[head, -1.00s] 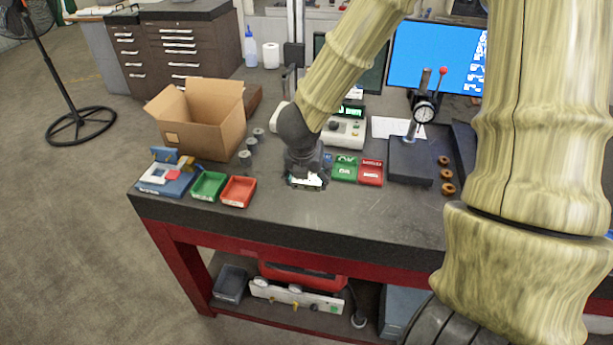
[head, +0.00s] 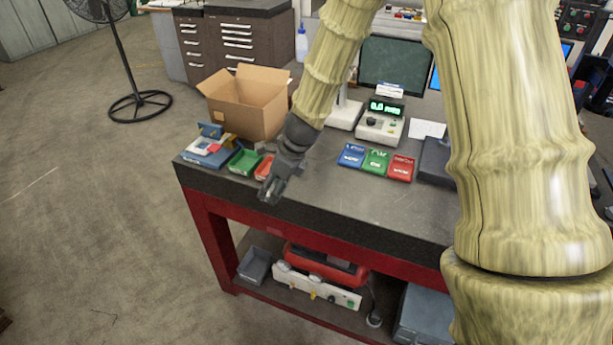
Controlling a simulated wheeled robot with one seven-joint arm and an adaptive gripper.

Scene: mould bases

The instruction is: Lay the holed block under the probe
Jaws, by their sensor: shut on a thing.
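My gripper (head: 272,188) is near the front edge of the bench, in front of the small red bin, and points down. It is shut on a grey piece, which I take to be the holed block; it is mostly hidden by the dark fingers, and no hole can be made out. A white stand (head: 346,113) is behind my arm, beside a gauge box (head: 381,122) with a lit green readout. The probe itself cannot be made out; my arm hides part of that stand. A dark base plate (head: 435,160) shows at right, partly behind my arm.
Blue (head: 352,156), green (head: 376,162) and red (head: 401,168) labelled trays lie before the gauge box. Left of my gripper are a green bin (head: 243,162), a red bin (head: 264,167), a blue-white fixture (head: 210,148) and an open carton (head: 245,103). The bench front right of my gripper is clear.

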